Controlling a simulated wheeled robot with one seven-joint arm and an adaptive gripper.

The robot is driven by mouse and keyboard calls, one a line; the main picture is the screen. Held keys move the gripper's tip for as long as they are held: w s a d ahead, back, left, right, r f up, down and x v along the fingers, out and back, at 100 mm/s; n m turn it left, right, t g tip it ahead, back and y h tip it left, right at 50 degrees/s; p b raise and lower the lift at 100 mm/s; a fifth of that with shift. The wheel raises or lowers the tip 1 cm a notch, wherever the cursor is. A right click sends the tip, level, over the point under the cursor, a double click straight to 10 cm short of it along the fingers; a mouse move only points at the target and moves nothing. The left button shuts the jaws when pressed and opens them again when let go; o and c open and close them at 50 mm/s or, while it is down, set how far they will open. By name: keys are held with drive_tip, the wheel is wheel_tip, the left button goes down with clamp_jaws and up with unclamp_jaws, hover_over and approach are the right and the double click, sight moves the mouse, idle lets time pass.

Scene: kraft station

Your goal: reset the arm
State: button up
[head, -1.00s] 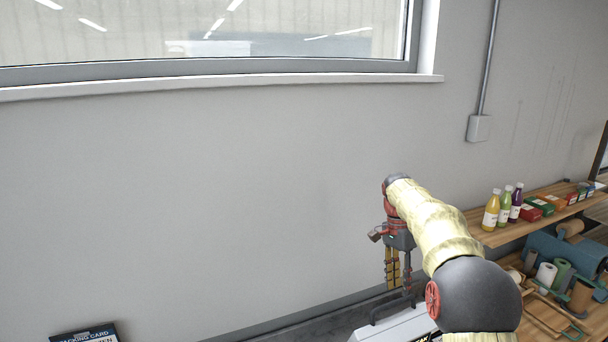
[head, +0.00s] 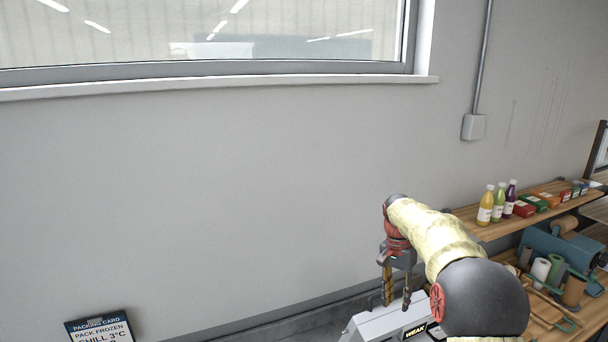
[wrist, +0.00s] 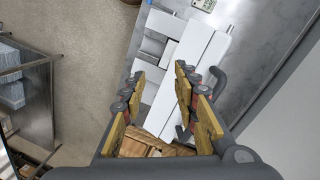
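My arm reaches out from the lower right in the head view. My gripper (head: 397,302) hangs downward from it, its fingers apart and pointing down. In the wrist view my gripper (wrist: 160,72) is open, with nothing held between the yellow-padded fingers. A white machine (head: 378,324) with a dark label lies below the fingers. It also shows in the wrist view (wrist: 190,75), beneath and beyond the fingertips, with a dark handle at its side. The gap between fingertips and machine is hard to judge.
A wooden shelf (head: 480,231) at right carries bottles (head: 485,207) and small boxes. Rolls (head: 541,269) and a blue machine (head: 560,250) stand below it. A packing card (head: 100,328) stands at lower left. The wall and window are behind. A metal rack (wrist: 28,95) is at left in the wrist view.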

drive_tip(key=s+a+f+n+t+b, duration=0.2)
drive_tip(key=s+f+b, duration=0.5)
drive_tip(key=s+b, duration=0.4)
drive_tip(key=s+a+f+n+t+b, duration=0.2)
drive_tip(key=s+f+b, duration=0.6)
drive_tip(key=s, duration=0.7)
drive_tip(key=s+a+f+n+t+b, duration=0.3)
drive_tip(key=s+f+b, duration=0.5)
drive_tip(key=s+b, duration=0.5)
drive_tip(key=shift+a+n+y+b, duration=0.2)
drive_tip(key=shift+n+y+b, duration=0.15)
drive_tip(key=shift+n, duration=0.55)
